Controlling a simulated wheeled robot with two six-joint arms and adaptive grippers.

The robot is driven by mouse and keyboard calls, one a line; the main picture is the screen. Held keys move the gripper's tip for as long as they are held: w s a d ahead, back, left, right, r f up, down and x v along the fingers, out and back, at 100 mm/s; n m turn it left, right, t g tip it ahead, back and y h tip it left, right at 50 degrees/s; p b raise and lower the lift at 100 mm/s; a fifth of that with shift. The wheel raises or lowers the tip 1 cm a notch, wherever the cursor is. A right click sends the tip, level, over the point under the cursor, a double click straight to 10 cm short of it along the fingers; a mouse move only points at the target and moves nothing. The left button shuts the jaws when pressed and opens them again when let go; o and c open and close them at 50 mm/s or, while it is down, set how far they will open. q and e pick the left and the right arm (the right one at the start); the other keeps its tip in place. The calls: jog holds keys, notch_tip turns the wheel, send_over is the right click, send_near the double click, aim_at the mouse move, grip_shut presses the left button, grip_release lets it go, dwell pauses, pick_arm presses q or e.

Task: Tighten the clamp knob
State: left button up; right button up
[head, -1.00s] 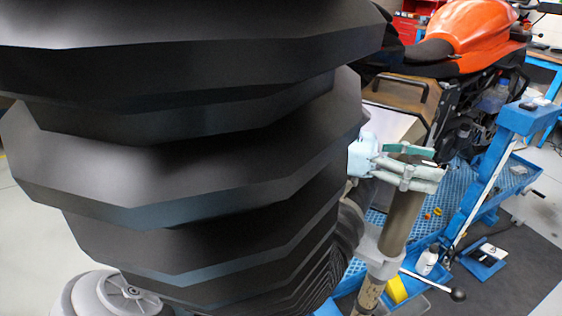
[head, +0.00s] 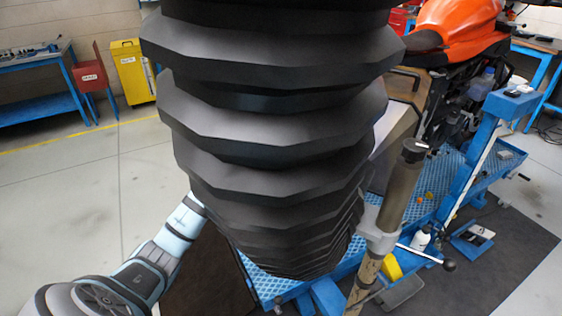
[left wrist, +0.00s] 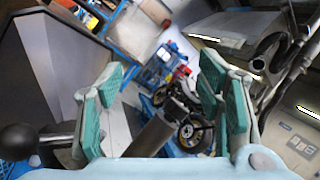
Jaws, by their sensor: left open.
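A brown upright post (head: 402,190) with a black cap stands right of centre in the head view. A grey clamp (head: 380,238) sits around it low down. A thin silver lever beside the clamp ends in a black ball knob (head: 450,265). In the left wrist view my left gripper (left wrist: 162,85) is open, with green pads on both fingers and nothing held. A dark cylinder (left wrist: 150,138) shows low between the fingers. A black ball on a rod (left wrist: 22,140) shows at the left, outside the fingers. The left hand is hidden in the head view; the right gripper is not seen.
An orange motorcycle (head: 455,30) stands on a blue lift platform (head: 345,262) behind the post. A blue upright stand (head: 480,150) is to the right. Open floor lies at the left, before a blue workbench (head: 40,108).

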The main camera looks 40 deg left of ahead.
pick_arm(q)
jog(key=w+a+f+n+t+y+p, duration=0.1)
jog(key=w+a+f+n+y, duration=0.1)
jog(key=a+f+n+y, duration=0.4)
jog(key=w+a+f+n+t+y+p, duration=0.1)
jog(key=w+a+f+n+y, duration=0.1)
jog(key=a+f+n+y, duration=0.5)
notch_tip(320, 180, down, 6)
jog(key=n, duration=0.7)
jog(key=shift+w+a+f+n, duration=0.15)
jog(key=shift+w+a+n, duration=0.15)
jog(key=shift+n, duration=0.1)
